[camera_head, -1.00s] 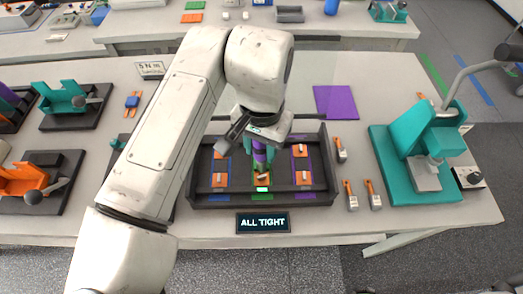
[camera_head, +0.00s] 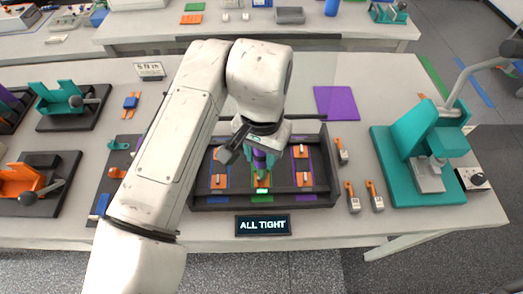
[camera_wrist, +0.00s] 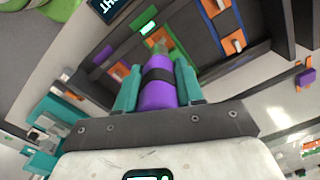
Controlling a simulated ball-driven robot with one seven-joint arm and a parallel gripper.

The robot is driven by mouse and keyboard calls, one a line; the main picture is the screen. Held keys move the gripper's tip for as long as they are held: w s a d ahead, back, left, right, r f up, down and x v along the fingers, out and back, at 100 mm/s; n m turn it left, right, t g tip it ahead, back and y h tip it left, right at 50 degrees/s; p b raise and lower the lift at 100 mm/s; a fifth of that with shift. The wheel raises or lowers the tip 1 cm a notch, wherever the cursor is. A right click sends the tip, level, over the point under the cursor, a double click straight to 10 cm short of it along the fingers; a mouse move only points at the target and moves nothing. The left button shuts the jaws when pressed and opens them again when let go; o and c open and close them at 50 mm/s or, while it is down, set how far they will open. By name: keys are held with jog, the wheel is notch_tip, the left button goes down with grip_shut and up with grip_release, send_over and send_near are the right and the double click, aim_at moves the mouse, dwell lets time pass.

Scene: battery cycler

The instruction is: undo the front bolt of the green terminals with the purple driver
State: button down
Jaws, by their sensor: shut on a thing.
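My gripper (camera_wrist: 157,88) is shut on the purple driver (camera_wrist: 158,92), its teal fingers either side of the handle and black band. In the head view the driver (camera_head: 259,160) points down over the green lane of the dark tray (camera_head: 224,204). The front orange terminal (camera_head: 261,183) of the green lane is just below the driver. Its bolt is largely hidden, and I cannot tell whether the tip touches it. The rear green terminal is hidden behind my gripper. A small lit indicator (camera_head: 262,190) sits in front. The display (camera_head: 263,225) reads "ALL TIGHT".
Orange terminals of the blue lane (camera_head: 219,181) and purple lane (camera_head: 303,179) flank the green one, between raised dark walls. A teal press (camera_head: 409,150) stands to the right. Loose orange-and-grey pieces (camera_head: 352,195) lie between tray and press. A purple mat (camera_head: 336,102) lies behind.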

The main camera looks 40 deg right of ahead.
jog(key=shift+f, duration=0.45)
dwell(0.4)
jog(key=shift+f+b, duration=0.35)
jog(key=shift+f, duration=0.3)
dwell(0.4)
